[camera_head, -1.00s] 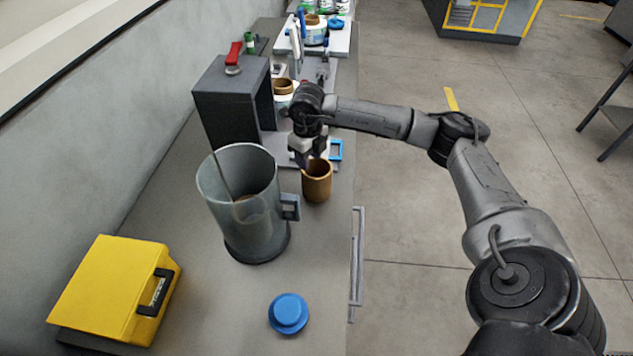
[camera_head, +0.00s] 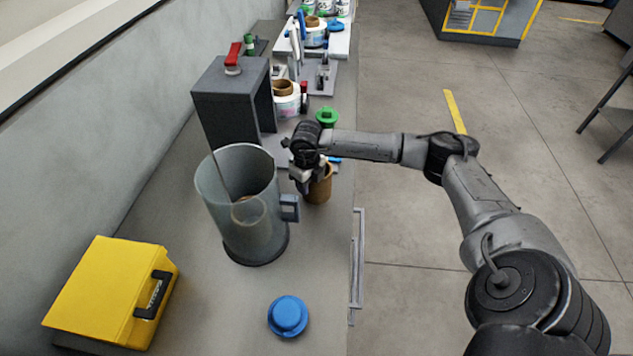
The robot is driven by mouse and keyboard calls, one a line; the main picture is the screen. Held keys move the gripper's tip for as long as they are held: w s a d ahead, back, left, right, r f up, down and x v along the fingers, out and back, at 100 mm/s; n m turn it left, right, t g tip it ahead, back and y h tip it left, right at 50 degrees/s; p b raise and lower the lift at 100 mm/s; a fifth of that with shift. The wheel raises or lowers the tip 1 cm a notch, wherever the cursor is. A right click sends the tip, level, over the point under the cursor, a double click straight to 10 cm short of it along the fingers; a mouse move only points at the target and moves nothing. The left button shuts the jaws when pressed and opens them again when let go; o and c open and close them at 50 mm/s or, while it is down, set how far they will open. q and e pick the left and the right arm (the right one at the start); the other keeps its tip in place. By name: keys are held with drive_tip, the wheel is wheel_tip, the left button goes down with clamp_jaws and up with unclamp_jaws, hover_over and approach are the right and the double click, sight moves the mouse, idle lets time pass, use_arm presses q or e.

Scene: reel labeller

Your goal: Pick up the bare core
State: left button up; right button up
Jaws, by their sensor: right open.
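A bare brown core (camera_head: 320,190) stands upright on the grey bench, close to its right edge. My right gripper (camera_head: 308,186) is open at the core's upper left side and hides part of its rim. I cannot tell whether a finger is inside the core or touching it. A second brownish core (camera_head: 248,212) shows through the wall of a clear container (camera_head: 262,240) to the left. My left gripper is not in view.
The container's handle (camera_head: 290,208) is just left of my gripper. A dark grey box (camera_head: 222,105) with a red lever stands behind. A yellow case (camera_head: 105,290) and blue knob (camera_head: 288,315) are in front. Reels (camera_head: 288,100) and a green object (camera_head: 327,116) are farther back.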

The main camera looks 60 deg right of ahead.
drive_tip(key=shift+f, duration=0.4)
drive_tip(key=shift+c, duration=0.5)
clamp_jaws()
drive_tip(key=shift+r, duration=0.2)
